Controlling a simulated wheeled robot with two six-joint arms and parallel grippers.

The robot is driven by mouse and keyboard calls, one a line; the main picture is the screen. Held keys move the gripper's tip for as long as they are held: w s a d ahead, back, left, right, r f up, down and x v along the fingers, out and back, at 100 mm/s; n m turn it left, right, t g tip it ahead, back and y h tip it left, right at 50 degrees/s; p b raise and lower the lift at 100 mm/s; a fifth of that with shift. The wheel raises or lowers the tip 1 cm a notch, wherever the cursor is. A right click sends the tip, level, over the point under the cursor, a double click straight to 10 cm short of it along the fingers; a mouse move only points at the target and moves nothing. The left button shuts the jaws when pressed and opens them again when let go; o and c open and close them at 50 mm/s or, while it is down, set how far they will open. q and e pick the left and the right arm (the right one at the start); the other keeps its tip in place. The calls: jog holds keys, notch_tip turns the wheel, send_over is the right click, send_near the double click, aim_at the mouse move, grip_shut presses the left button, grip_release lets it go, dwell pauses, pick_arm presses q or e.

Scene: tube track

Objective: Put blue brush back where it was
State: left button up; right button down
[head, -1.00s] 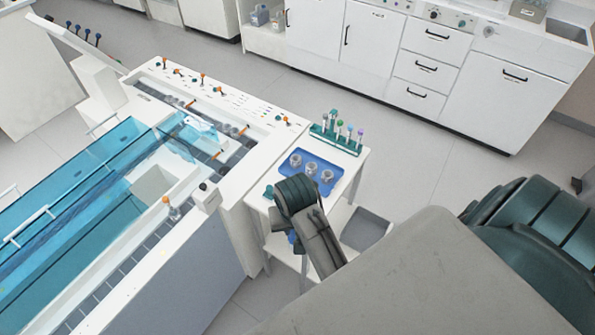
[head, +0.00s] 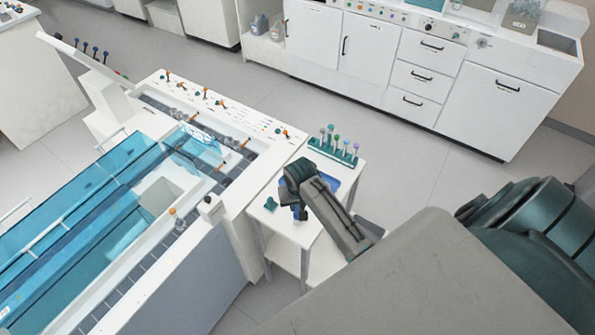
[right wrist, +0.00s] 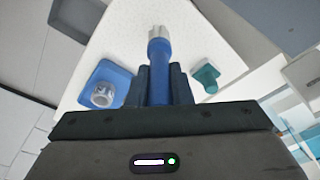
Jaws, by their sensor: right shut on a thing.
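The blue brush (right wrist: 158,60) stands between the two dark fingers of my right gripper (right wrist: 160,85), which is shut on it. Its pale tip points away from the gripper in the right wrist view. In the head view my right gripper (head: 299,212) is over the small white table (head: 282,232), with a bit of blue showing at it. A small teal holder (head: 271,204) lies on the table just left of the gripper. It also shows right of the brush in the right wrist view (right wrist: 205,77). My left gripper is not in view.
A blue tray (right wrist: 122,78) with a metal cup (right wrist: 103,95) lies beside the gripper; my arm hides most of it in the head view. A teal rack (head: 345,157) of colored-top items stands at the table's far edge. A long tank machine (head: 205,255) stands left of the table.

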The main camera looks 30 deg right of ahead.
jog(key=shift+f, duration=0.1)
jog(key=shift+f, duration=0.1)
jog(key=c, duration=1.3)
grip_release()
notch_tip(320, 180, up, 12)
jog(key=s+b, duration=0.1)
jog(key=b, duration=0.3)
jog(key=shift+s+a, duration=0.35)
